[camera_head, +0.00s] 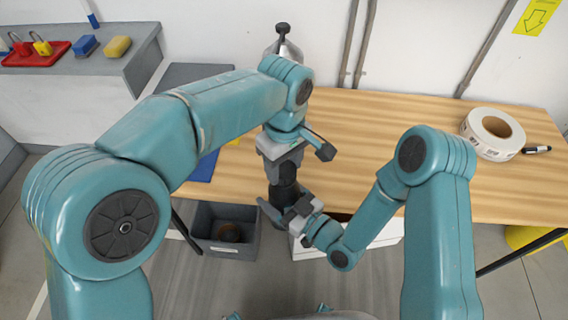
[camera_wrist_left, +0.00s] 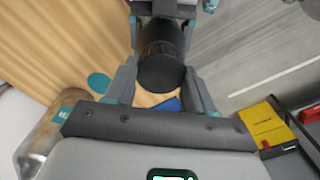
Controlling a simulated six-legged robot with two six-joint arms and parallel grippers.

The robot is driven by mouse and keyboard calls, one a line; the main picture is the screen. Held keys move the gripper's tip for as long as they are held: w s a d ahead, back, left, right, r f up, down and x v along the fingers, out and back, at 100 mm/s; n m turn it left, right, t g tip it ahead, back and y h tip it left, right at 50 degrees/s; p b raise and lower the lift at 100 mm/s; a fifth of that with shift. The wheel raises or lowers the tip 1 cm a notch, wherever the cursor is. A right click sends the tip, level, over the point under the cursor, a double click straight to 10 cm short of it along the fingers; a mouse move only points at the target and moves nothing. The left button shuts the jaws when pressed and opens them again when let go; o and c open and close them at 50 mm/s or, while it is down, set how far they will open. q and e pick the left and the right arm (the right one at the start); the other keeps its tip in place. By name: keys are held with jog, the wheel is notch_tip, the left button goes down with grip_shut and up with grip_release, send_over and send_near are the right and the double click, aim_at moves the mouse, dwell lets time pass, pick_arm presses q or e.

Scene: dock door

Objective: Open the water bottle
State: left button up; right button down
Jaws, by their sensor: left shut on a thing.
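The dark water bottle (camera_head: 284,191) is held in front of the table's front edge. Its black ribbed cap (camera_wrist_left: 161,62) shows between my left fingers in the left wrist view. My left gripper (camera_head: 284,168) is shut on the bottle from above, at the cap end as far as I can see. My right gripper (camera_head: 287,209) is close below it, at the lower part of the bottle; it shows in part behind the bottle in the left wrist view (camera_wrist_left: 165,8). Whether its fingers touch the bottle is hidden.
The wooden table (camera_head: 400,140) is mostly clear on the right, with a tape roll (camera_head: 492,133) and a marker (camera_head: 537,149). A silver container (camera_head: 283,47) stands behind my left arm. A grey bin (camera_head: 224,231) and a white box (camera_head: 385,232) are below. A shelf (camera_head: 75,66) holds padlocks on a red tray.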

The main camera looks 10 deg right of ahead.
aim_at(284, 168)
pick_arm(q)
jog(key=shift+r, duration=0.95)
jog(key=shift+r, duration=0.1)
jog(key=shift+r, duration=1.9)
